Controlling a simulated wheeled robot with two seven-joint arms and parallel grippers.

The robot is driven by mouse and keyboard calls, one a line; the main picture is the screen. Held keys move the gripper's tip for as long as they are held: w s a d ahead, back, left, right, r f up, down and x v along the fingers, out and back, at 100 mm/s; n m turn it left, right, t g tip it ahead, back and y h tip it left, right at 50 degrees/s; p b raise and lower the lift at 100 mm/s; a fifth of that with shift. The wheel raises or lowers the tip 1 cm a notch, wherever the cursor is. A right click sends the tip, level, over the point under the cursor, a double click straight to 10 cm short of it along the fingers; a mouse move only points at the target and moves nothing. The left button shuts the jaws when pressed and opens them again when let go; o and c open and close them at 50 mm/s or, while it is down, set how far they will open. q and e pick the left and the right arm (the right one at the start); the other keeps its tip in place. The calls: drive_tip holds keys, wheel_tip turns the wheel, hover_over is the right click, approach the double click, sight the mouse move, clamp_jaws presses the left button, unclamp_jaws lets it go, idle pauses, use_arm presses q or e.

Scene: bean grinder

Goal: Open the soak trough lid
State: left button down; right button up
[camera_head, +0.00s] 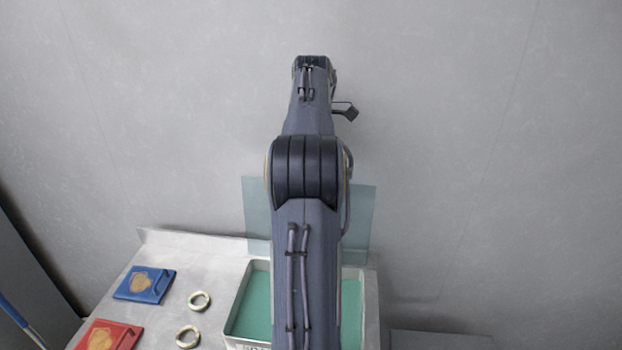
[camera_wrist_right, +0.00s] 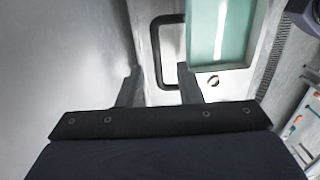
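The soak trough (camera_head: 232,325) stands at the bottom centre of the head view, a pale box with green inside. A translucent blue-green lid (camera_head: 258,212) stands upright at its back, partly hidden by my arm. In the right wrist view my right gripper (camera_wrist_right: 159,76) has its two fingers spread apart. A black loop handle (camera_wrist_right: 156,48) shows beyond them, one bar lying between the fingers in the picture; I cannot tell whether they touch. A teal surface in a pale frame (camera_wrist_right: 220,35) is beside it. My right gripper is hidden in the head view. My left gripper is not in view.
A blue badge card (camera_head: 145,285), a red badge card (camera_head: 108,336) and two pale rings (camera_head: 199,301) lie on the pale table (camera_head: 190,248) left of the trough. A grey wall (camera_head: 470,130) rises close behind. A round knob (camera_wrist_right: 213,81) shows by the teal surface.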

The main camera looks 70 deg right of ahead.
drive_tip(key=shift+r, duration=0.95)
drive_tip(key=c, duration=0.3)
drive_tip(key=shift+d+f+m, duration=0.15)
drive_tip(key=shift+m, duration=0.35)
drive_tip(key=shift+c, duration=1.4)
drive_tip(key=shift+d+f+m+h, duration=0.15)
drive_tip(key=shift+m+h, duration=0.15)
drive_tip(key=shift+m, duration=0.4)
clamp_jaws()
drive_tip(key=w+d+r+m+t+h+b, duration=0.1)
drive_tip(key=w+r+m+h+b, duration=0.2)
drive_tip(key=m, duration=1.2)
wheel_tip(320, 180, down, 10)
drive_tip(key=h+p, duration=0.1)
drive_tip(key=p, duration=0.1)
drive_tip(key=shift+w+a+r+m, duration=0.2)
drive_tip(key=shift+w+r+m, duration=0.1)
drive_tip(key=shift+w, duration=0.1)
